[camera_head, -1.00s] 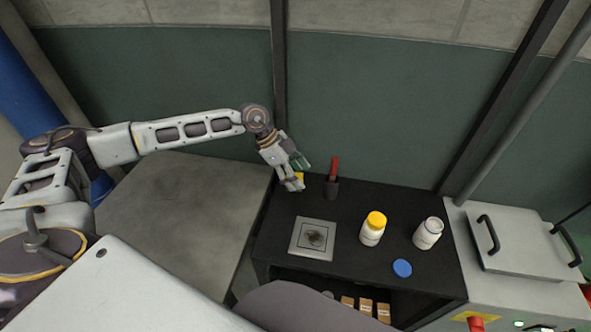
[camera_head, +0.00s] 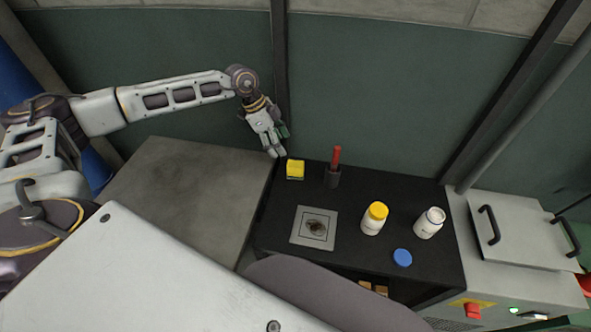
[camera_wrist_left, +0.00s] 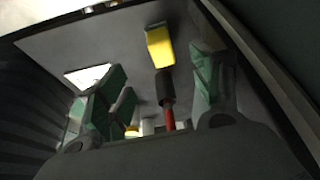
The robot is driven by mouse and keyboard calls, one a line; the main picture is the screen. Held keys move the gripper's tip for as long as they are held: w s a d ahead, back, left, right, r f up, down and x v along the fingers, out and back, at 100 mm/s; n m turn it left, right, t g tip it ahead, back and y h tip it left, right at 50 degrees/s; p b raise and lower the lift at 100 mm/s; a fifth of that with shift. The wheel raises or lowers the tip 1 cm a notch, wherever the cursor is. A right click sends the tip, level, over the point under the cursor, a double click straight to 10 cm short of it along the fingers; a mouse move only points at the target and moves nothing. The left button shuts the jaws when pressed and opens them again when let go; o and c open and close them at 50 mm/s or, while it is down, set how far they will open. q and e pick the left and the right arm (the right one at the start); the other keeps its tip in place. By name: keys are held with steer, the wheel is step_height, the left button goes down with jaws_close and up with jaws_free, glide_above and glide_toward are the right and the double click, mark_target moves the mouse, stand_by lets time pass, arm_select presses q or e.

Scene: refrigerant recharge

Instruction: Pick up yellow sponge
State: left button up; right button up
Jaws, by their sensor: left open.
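The yellow sponge (camera_head: 295,170) sits at the back left corner of the black table. It also shows in the left wrist view (camera_wrist_left: 159,46), with a darker strip along one edge. My left gripper (camera_head: 279,143) is above and slightly behind and left of the sponge in the head view, apart from it. My right gripper is not in view.
A red-handled tool in a dark holder (camera_head: 333,170) stands just right of the sponge. A square plate (camera_head: 301,237), a yellow-capped bottle (camera_head: 374,218), an open white bottle (camera_head: 429,224) and a blue lid (camera_head: 402,257) are on the black table. A grey table (camera_head: 180,195) adjoins at left.

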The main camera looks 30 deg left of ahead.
mark_target(293, 164)
arm_select(q)
steer(key=shift+x, duration=4.3)
steer(key=shift+p+x, duration=0.35)
steer(key=shift+x, duration=2.2)
steer(key=c, duration=1.1)
steer(key=shift+w+r, duration=0.1)
steer(key=shift+r, duration=0.1)
steer(key=shift+d+r, duration=0.1)
steer(key=shift+r, duration=4.75)
